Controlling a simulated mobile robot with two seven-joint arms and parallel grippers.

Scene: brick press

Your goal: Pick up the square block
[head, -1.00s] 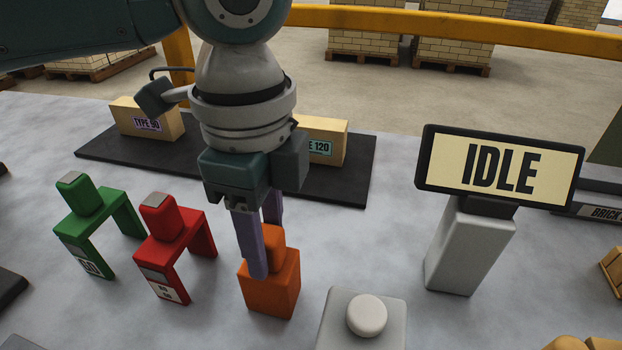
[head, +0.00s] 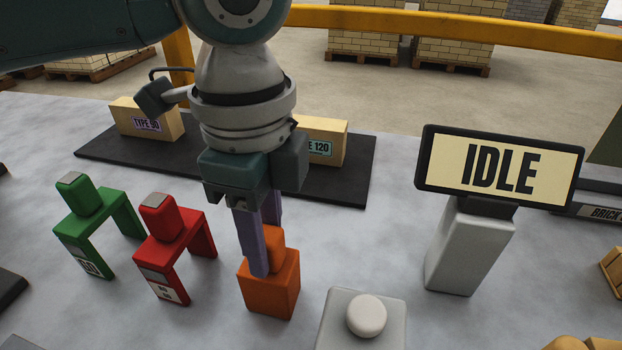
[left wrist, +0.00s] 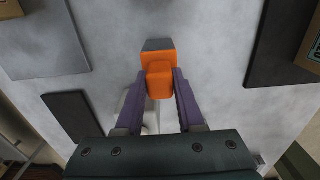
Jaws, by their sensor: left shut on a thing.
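The square block is orange, with a narrower knob on top, and stands upright on the grey table (head: 272,285). It also shows in the left wrist view (left wrist: 158,62). My left gripper (head: 262,250) points down at it from above, and its two purple fingers are shut on the knob, one on each side. The left wrist view shows the fingers (left wrist: 162,82) flanking the knob. I cannot tell any gap between block and table. My right gripper is not in view.
A red bridge-shaped block (head: 178,250) and a green one (head: 92,225) stand left of the orange block. A white button on a grey box (head: 366,316) is close at its right. An IDLE sign (head: 500,168) stands further right. Two labelled bricks lie on a dark mat (head: 222,172) behind.

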